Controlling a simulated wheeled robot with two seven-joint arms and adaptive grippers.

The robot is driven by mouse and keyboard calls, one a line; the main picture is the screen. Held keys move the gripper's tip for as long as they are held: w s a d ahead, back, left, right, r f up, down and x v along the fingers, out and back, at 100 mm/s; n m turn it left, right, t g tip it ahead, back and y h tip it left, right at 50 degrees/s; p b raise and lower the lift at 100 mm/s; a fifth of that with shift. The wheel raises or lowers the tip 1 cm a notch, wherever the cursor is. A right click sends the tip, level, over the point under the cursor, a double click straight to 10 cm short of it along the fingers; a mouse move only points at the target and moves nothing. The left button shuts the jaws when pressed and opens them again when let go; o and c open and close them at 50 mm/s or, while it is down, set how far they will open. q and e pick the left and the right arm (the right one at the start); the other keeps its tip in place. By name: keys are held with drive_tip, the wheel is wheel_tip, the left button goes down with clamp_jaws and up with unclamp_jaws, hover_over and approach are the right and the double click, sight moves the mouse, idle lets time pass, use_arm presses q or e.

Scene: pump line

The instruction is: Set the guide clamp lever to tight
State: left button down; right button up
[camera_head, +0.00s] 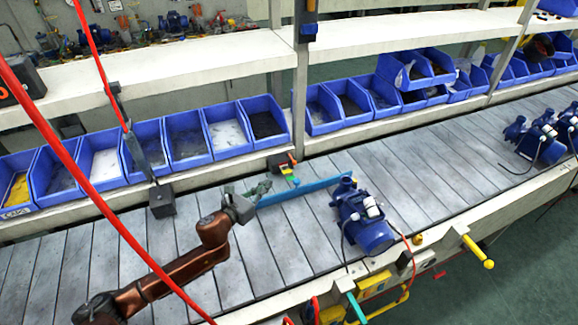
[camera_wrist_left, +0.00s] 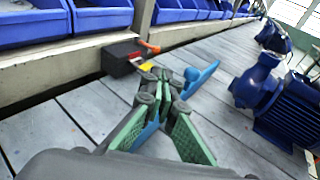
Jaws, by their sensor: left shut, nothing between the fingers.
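The guide clamp is a small dark block (camera_wrist_left: 120,58) at the back edge of the conveyor, with an orange-red lever (camera_wrist_left: 148,47) and a yellow part (camera_wrist_left: 146,66). In the head view the orange-red lever (camera_head: 292,159) shows small, above yellow and teal parts. A blue guide bar (camera_head: 310,190) runs across the slats to a blue pump. My left gripper (camera_head: 262,186) is shut and empty, low over the conveyor beside the bar's left end. In the wrist view its fingertips (camera_wrist_left: 160,76) point towards the clamp, apart from the lever, and cover part of the bar. My right gripper is not in view.
A blue pump (camera_head: 365,220) stands on the conveyor right of the gripper; more pumps (camera_head: 540,135) stand farther right. Blue bins (camera_head: 190,135) line the shelf behind. A grey post (camera_head: 145,145) rises left of the clamp. Red hoses (camera_head: 75,160) cross the left foreground.

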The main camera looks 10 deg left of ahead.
sight(293, 164)
use_arm(q)
drive_tip(key=shift+w+f, duration=0.15)
drive_tip(key=shift+w, duration=0.25)
drive_tip(key=b+x, duration=0.1)
drive_tip(key=x, duration=0.4)
drive_tip(key=b+x, duration=0.1)
drive_tip(key=x, duration=0.3)
drive_tip(key=f+b+x, duration=0.1)
drive_tip(key=x, duration=0.4)
drive_tip(key=shift+w+b, duration=0.25)
drive_tip(key=shift+b, duration=0.05)
drive_tip(key=shift+w, duration=0.1)
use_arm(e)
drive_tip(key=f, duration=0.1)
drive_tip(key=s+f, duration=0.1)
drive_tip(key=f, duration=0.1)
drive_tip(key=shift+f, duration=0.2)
use_arm(q)
drive_tip(key=shift+w+d+r+p, duration=0.1)
drive_tip(key=shift+w+d+p, duration=0.1)
drive_tip(key=shift+d, duration=0.25)
drive_tip(key=shift+w+d+r+p, duration=0.1)
drive_tip(key=shift+d+p, duration=0.1)
drive_tip(key=shift+d, duration=0.2)
drive_tip(key=shift+w+d+f, duration=0.1)
drive_tip(key=shift+d+f, duration=0.15)
drive_tip(key=shift+d, duration=0.05)
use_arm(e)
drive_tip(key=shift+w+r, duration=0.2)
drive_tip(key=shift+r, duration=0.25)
